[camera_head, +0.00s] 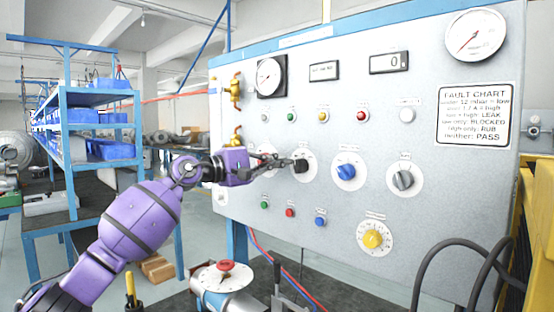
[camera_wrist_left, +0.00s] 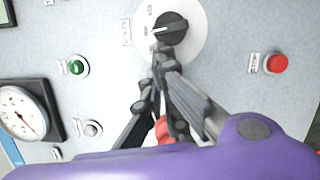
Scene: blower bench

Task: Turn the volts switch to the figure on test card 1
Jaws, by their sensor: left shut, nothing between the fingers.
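A black rotary knob (camera_head: 301,166) with a white pointer line sits on a round white dial on the panel. In the left wrist view the black knob (camera_wrist_left: 177,29) has figures around it and a small label beside it, too small to read surely. I take it as the volts switch. My left gripper (camera_head: 288,164) is shut and empty, with its fingertips close to the knob's left side. In the left wrist view the fingertips (camera_wrist_left: 163,62) are just below the knob; touching or apart cannot be told. I cannot make out test card 1. My right gripper is out of view.
The panel also carries a blue knob (camera_head: 346,172), a grey knob (camera_head: 403,180), a yellow dial (camera_head: 373,239), lamps, displays and gauges. A fault chart (camera_head: 476,115) is at right. Brass valves (camera_head: 235,90) stand at the left edge. Black cables (camera_head: 460,243) loop at lower right.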

